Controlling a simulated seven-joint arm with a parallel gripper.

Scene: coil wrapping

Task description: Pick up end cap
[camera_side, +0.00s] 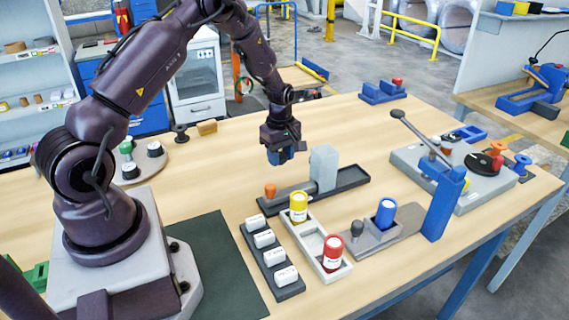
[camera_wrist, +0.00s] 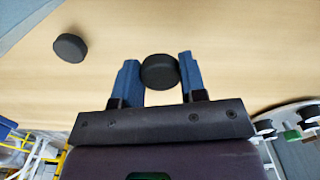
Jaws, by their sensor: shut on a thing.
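My gripper (camera_side: 284,157) is over the wooden table, behind the dark tray with the grey block, and its blue fingers point down. In the wrist view its two blue fingers (camera_wrist: 158,60) stand on either side of a round black end cap (camera_wrist: 160,72) and are shut on it. A second black cap (camera_wrist: 70,47) lies apart on the table, left of the gripper in the wrist view.
A dark tray (camera_side: 350,179) with an upright grey block (camera_side: 323,167) stands just in front of my gripper. Nearer are yellow (camera_side: 299,208), red (camera_side: 333,253) and blue (camera_side: 386,214) cylinders. A winding station (camera_side: 455,172) with a lever is at right. The table behind my gripper is mostly clear.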

